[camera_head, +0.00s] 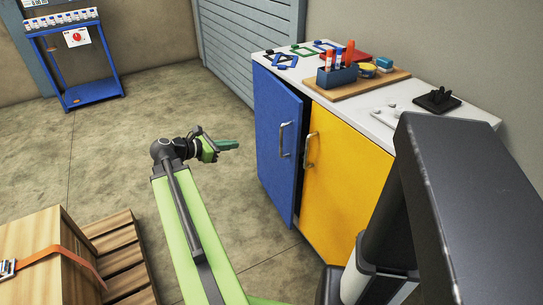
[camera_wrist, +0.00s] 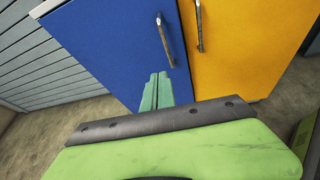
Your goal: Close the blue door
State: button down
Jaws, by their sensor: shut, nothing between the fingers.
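The blue door (camera_head: 275,138) is on the left side of the cabinet under the white counter. It stands slightly ajar, with a narrow dark gap along its right edge beside the yellow door (camera_head: 343,172). Its silver handle (camera_head: 283,141) is near that edge. My gripper (camera_head: 229,144) is shut and empty, left of the blue door and apart from it in the head view. In the wrist view my green fingers (camera_wrist: 156,90) lie together and point at the lower part of the blue door (camera_wrist: 110,45), below its handle (camera_wrist: 165,38).
The counter (camera_head: 378,125) holds a wooden board (camera_head: 345,88) with a blue tube rack and small items. A wooden crate (camera_head: 45,255) on a pallet (camera_head: 118,262) is at lower left. A blue trolley (camera_head: 92,92) stands at the back left. The floor between is clear.

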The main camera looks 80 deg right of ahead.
jog(key=s+d+f+g+b, duration=0.1)
jog(key=s+d+f+b, duration=0.1)
jog(key=s+d, duration=0.9)
jog(key=shift+s+d+f+n+b, duration=0.25)
jog(key=shift+s+d+n+b, duration=0.2)
jog(key=shift+s, duration=0.3)
jog(key=shift+w+a, duration=0.1)
jog(key=shift+w, duration=0.05)
